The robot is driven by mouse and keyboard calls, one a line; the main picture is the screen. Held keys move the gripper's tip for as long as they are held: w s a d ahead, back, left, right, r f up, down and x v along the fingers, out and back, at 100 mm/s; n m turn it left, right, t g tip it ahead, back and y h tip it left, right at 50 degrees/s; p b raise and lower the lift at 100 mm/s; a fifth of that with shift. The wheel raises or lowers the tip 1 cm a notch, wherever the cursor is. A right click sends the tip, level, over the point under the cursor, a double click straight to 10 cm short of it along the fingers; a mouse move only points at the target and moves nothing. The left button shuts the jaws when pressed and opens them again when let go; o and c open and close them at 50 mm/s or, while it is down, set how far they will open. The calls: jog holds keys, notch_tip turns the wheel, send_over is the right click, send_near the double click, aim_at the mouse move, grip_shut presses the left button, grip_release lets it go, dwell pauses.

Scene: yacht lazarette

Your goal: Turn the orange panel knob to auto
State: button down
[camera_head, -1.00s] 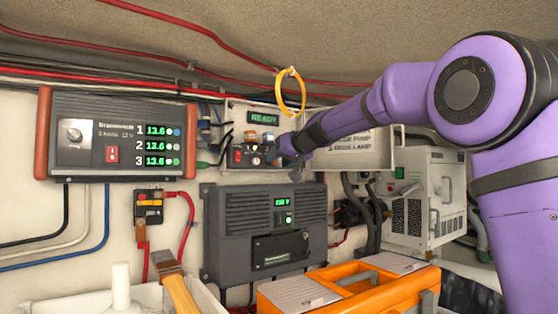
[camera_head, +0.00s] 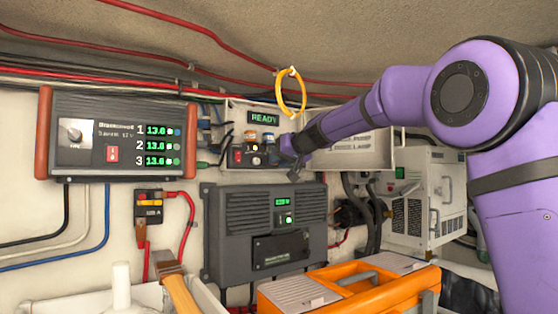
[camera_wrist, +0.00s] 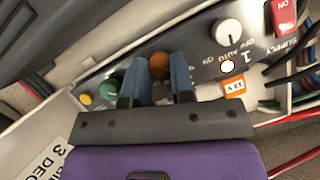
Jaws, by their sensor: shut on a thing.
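The orange knob (camera_wrist: 159,63) is on the dark face of a small control panel (camera_wrist: 203,68) in the wrist view. My gripper (camera_wrist: 158,82) has its two blue fingers on either side of it and is shut on it. The knob's pointer and any marks around it are hidden or too small to read. In the head view, my gripper (camera_head: 283,152) is at the right end of the small panel (camera_head: 239,118), and the orange knob is hidden there. The green display (camera_head: 264,118) above reads READY.
A white knob (camera_wrist: 229,33) with an AUTO mark, a white lamp (camera_wrist: 227,67), a red switch (camera_wrist: 283,14), a green button (camera_wrist: 113,84) and a yellow button (camera_wrist: 86,98) sit close by. An orange toolbox (camera_head: 375,293) and a grey charger box (camera_head: 225,260) are below.

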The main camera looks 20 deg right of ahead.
jog(key=m+y, duration=0.2)
jog(key=m, duration=0.1)
jog(key=m+y, duration=0.1)
jog(key=m, duration=0.1)
jog(key=shift+w+d+f, duration=0.1)
jog(key=shift+d+f, duration=0.1)
jog(key=shift+d, duration=0.1)
jog(key=shift+m+y, duration=0.4)
dwell(0.4)
jog(key=c, duration=1)
grip_release()
jog(key=v, duration=1)
jog(key=shift+s+d+r, duration=0.1)
jog(key=shift+s+d, duration=0.05)
jog(key=shift+s, duration=0.25)
